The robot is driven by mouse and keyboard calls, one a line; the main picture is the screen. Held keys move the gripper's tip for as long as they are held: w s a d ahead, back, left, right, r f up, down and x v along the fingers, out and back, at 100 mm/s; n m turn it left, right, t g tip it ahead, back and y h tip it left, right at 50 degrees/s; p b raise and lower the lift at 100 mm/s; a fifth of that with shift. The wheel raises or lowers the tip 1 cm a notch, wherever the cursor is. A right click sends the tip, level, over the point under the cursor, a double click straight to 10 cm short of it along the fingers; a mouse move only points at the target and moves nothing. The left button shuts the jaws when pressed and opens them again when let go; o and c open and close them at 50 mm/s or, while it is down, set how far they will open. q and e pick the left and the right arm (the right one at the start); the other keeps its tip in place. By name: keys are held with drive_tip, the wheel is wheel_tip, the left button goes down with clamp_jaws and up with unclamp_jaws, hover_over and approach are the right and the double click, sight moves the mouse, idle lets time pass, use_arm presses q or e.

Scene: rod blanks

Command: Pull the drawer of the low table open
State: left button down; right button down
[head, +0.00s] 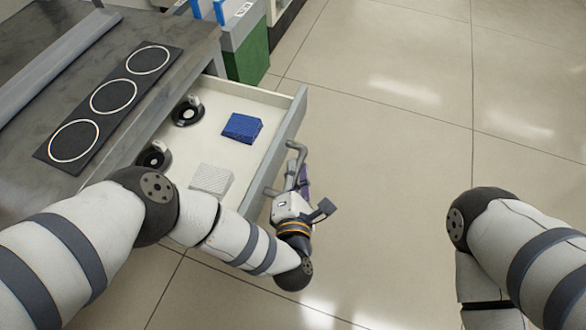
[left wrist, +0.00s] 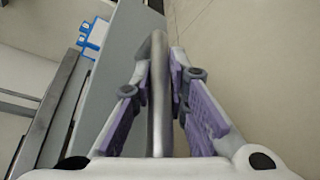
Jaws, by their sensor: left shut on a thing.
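The low table (head: 193,50) has a dark grey top and stands at the upper left in the head view. Its drawer (head: 212,146) is pulled out, with its white inside in plain view. The bar handle (head: 296,147) is on the drawer's grey front; it also shows in the left wrist view (left wrist: 159,100), running between the fingers. My left gripper (head: 298,174) is shut on this handle, its purple-padded fingers on either side of the bar. My right arm shows at the right of the head view, but its gripper is out of view.
In the drawer lie a blue block (head: 242,127), a white ribbed block (head: 211,180) and two black round things (head: 187,111). A black mat (head: 110,97) with three white rings lies on the table. A grey and green bin (head: 246,50) stands beyond the drawer. The tiled floor at right is clear.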

use_arm(q)
drive_tip(key=c, duration=1.6)
unclamp_jaws()
drive_tip(key=shift+o, duration=0.2)
drive_tip(key=v, duration=1.2)
drive_tip(key=shift+r, duration=0.1)
